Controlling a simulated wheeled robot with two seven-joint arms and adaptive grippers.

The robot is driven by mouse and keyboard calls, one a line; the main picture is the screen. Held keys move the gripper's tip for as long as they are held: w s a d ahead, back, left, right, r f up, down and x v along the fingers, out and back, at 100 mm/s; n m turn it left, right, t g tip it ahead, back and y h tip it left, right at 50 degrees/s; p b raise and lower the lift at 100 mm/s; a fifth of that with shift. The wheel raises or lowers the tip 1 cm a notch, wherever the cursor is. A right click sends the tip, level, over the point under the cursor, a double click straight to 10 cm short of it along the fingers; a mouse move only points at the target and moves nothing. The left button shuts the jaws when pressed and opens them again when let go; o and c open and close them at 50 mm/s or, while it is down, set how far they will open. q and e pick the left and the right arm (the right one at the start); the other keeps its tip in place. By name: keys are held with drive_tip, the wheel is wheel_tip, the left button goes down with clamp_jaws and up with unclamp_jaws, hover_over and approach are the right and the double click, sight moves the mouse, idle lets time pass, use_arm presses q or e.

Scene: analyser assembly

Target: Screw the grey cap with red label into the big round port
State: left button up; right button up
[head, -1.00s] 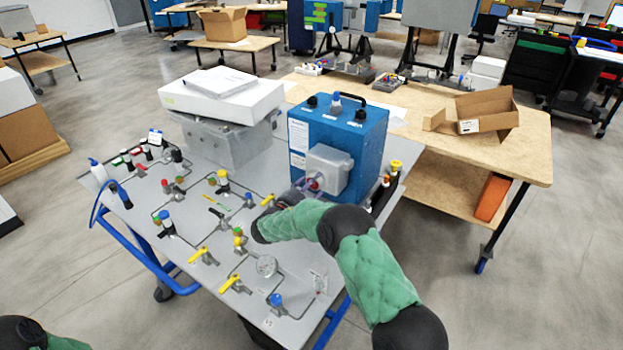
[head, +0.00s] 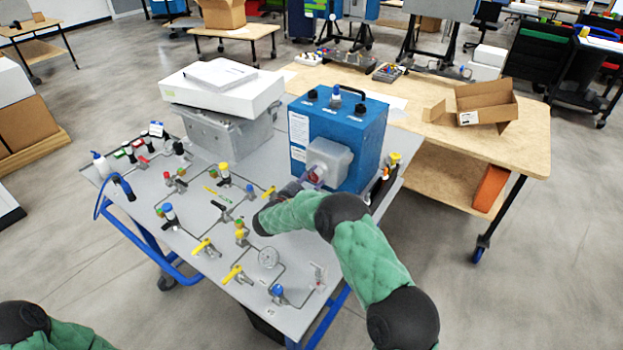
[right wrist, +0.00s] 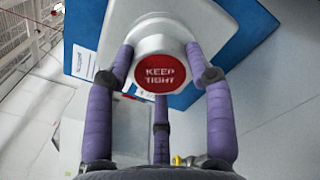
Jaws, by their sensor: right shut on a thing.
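The grey cap with its round red label, reading "KEEP TIGHT", shows in the right wrist view (right wrist: 160,75). My right gripper (right wrist: 160,82) has its purple fingers around the cap and is shut on it. The cap sits against the light grey housing (right wrist: 185,20) on the blue analyser; the port behind it is hidden, so I cannot tell how deep the cap sits. In the head view the blue analyser (head: 365,130) stands on the grey table, with the grey housing (head: 330,158) on its front and my right gripper (head: 309,180) at it. My left gripper is out of view.
The grey cart top (head: 190,275) carries several valves, pipes and a gauge (head: 268,257) in front of the analyser. A grey box with a white case (head: 222,92) on top stands left of it. A wooden table (head: 430,135) with an open carton (head: 487,105) is behind.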

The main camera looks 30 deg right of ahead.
drive_tip(key=shift+f+m+b, duration=0.1)
drive_tip(key=shift+m+b, duration=0.5)
drive_tip(key=shift+b, duration=0.55)
drive_tip(key=m+b, duration=0.3)
drive_tip(key=b, duration=0.2)
drive_tip(key=m+b, duration=0.3)
drive_tip(key=b, duration=0.4)
drive_tip(key=shift+d+m, duration=0.1)
drive_tip(key=shift+m, duration=1)
drive_tip(key=shift+r+m, duration=0.25)
drive_tip(key=shift+m, duration=0.85)
drive_tip(key=m, duration=0.8)
drive_tip(key=shift+m, duration=0.4)
drive_tip(key=m, duration=0.3)
drive_tip(key=shift+m, duration=0.4)
